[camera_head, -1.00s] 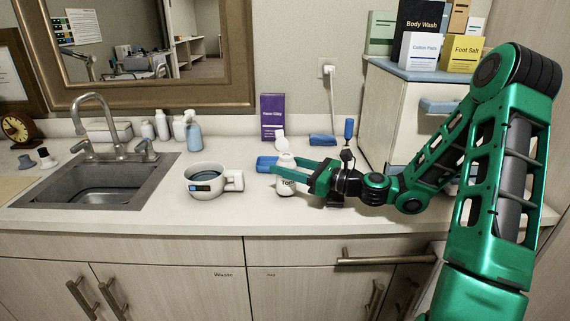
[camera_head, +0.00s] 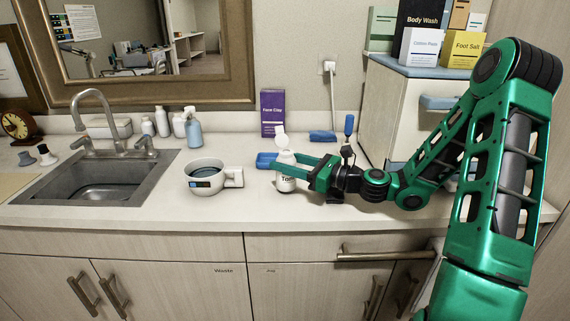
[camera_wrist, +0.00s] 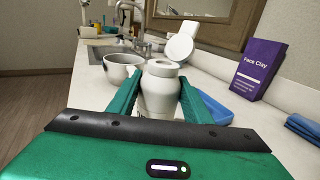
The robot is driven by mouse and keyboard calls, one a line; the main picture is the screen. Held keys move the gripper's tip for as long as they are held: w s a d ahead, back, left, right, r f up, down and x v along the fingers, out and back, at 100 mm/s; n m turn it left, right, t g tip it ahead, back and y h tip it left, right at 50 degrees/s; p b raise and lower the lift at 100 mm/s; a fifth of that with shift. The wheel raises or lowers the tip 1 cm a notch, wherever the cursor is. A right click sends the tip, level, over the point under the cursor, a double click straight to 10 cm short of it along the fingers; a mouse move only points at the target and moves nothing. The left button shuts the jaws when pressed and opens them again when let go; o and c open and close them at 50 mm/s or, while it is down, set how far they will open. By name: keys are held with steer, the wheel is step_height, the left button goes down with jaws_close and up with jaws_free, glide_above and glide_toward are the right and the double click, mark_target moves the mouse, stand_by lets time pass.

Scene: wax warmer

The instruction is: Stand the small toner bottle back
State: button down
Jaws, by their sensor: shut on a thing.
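The small white toner bottle (camera_head: 286,181) stands upright on or just above the counter; I cannot tell whether its base touches. Its label is partly hidden by my gripper. In the wrist view the bottle (camera_wrist: 161,90) sits between both fingers, with its white flip cap (camera_wrist: 181,42) open above the neck. My gripper (camera_head: 297,171) reaches in from the right and is shut on the bottle's body.
The white wax warmer pot (camera_head: 204,178) stands left of the bottle, its handle facing it. A purple Face Clay box (camera_head: 272,113) and a folded blue cloth (camera_head: 322,136) are behind. The sink (camera_head: 95,185) is at left. The counter in front is clear.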

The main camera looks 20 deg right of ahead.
steer(key=shift+f, duration=0.75)
stand_by(1.0)
steer(key=c, duration=0.8)
jaws_free()
steer(key=shift+c, duration=0.2)
steer(key=shift+s+d, duration=0.1)
steer(key=shift+v, duration=3.85)
steer(key=v, duration=1)
steer(key=shift+d, duration=0.1)
steer(key=shift+s+d, duration=0.2)
steer(key=shift+s, duration=0.05)
